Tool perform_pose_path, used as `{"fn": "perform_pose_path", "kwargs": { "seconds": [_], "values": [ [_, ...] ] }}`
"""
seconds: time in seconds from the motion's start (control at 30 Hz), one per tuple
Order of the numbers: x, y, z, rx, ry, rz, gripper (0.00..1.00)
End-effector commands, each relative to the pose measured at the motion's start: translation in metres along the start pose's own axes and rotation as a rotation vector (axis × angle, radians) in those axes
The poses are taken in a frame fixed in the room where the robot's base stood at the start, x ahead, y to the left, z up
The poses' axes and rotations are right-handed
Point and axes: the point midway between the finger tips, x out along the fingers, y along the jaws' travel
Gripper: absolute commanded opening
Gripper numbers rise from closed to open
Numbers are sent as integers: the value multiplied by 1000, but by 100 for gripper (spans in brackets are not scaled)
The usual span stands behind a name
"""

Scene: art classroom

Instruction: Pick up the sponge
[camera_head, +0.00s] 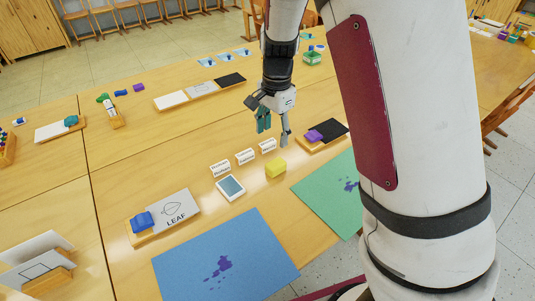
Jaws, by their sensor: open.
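A yellow block (275,168), which looks like the sponge, lies on the wooden table (245,210) just in front of a row of small white label cards. My gripper (274,132) points down above the table, behind the yellow block and apart from it. Its two fingers are spread, with nothing seen held between them. A teal part shows at the left finger; I cannot tell whether it is finger or something behind. Other coloured lumps also lie on boards: a blue one (142,222) and a purple one (314,135).
White label cards (245,156) stand close behind the block, and a framed blue card (230,188) lies to its left. Blue (225,262) and green (325,190) stained sheets lie at the front.

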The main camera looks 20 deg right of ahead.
Motion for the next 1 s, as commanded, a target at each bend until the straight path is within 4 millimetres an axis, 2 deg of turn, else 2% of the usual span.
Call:
{"fn": "perform_pose_path", "kwargs": {
  "seconds": [0.03, 0.27, 0.6, 1.0],
  "values": [
    [10, -4, -2, 19, 8, 11, 57],
    [35, -9, -7, 57, 20, 25, 57],
    [95, -7, -8, 55, 19, 25, 57],
    [123, -8, -12, 54, 19, 25, 57]
  ]
}}
